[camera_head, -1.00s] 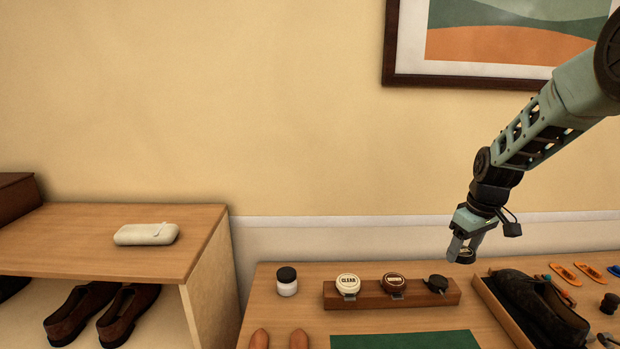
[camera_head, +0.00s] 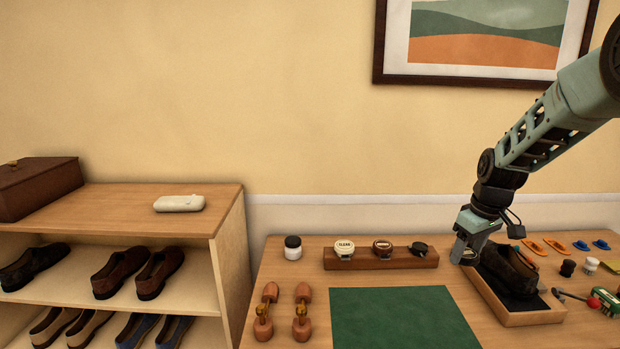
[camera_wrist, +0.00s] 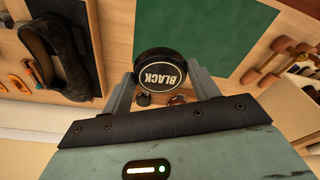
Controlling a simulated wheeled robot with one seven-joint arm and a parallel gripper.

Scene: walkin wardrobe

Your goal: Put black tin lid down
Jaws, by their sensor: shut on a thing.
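The black tin lid (camera_wrist: 160,74), a round black disc with the word BLACK on it, is held between the two fingers of my gripper (camera_wrist: 160,90) in the wrist view. In the head view my gripper (camera_head: 465,254) is near the left side of the shoe tray, with the lid low between its fingers. The wooden tin holder (camera_head: 380,262) stands to the left of my gripper. It carries a tin marked CLEAR (camera_head: 344,249), a brown-labelled tin (camera_head: 382,249) and an open dark tin (camera_head: 418,249) at its right end.
A green mat (camera_head: 400,318) lies on the table in front of the holder. A tray (camera_head: 525,316) with a black shoe (camera_head: 508,268) is at the right. Wooden shoe trees (camera_head: 301,312) and a white jar (camera_head: 293,248) are at the left. The mat is clear.

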